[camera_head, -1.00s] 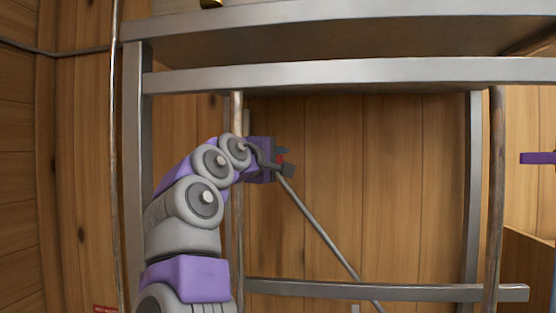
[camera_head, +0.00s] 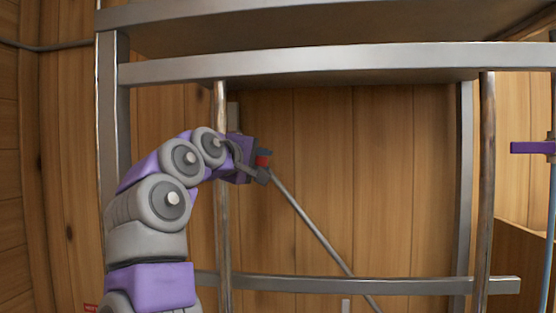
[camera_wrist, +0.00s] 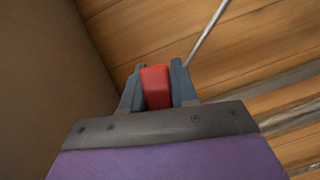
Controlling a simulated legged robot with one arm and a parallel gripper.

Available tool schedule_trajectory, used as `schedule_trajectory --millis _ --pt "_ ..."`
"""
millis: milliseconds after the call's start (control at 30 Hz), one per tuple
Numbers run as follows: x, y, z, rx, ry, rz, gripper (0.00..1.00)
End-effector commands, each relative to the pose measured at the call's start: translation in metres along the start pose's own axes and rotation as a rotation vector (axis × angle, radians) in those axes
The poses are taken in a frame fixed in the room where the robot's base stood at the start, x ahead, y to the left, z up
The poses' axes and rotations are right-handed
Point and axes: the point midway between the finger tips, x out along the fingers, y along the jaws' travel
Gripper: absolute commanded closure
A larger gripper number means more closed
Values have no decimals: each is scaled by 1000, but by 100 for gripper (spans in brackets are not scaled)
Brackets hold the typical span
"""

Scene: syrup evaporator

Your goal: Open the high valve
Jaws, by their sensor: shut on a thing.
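My gripper (camera_head: 263,166) is under the metal shelf, at the end of my raised arm. Its dark jaws are shut on a small red piece (camera_wrist: 156,88), which sits upright between the two fingers in the wrist view. A thin grey rod (camera_head: 312,228) runs from near the jaws diagonally down to the right.
A metal shelf frame (camera_head: 300,66) spans above my gripper. Upright pipes stand at left (camera_head: 222,240) and right (camera_head: 485,180). A lower metal rail (camera_head: 420,286) crosses below. A purple bar (camera_head: 533,147) sits at the far right. A wooden wall (camera_head: 330,140) is behind.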

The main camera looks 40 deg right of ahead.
Motion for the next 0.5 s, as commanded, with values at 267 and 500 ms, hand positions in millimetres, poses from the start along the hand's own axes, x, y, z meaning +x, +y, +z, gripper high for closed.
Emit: schedule_trajectory --millis 267,500 --pt "-8 -24 -12 232 17 -95 100" --pt "-10 -42 -16 443 19 -183 100"
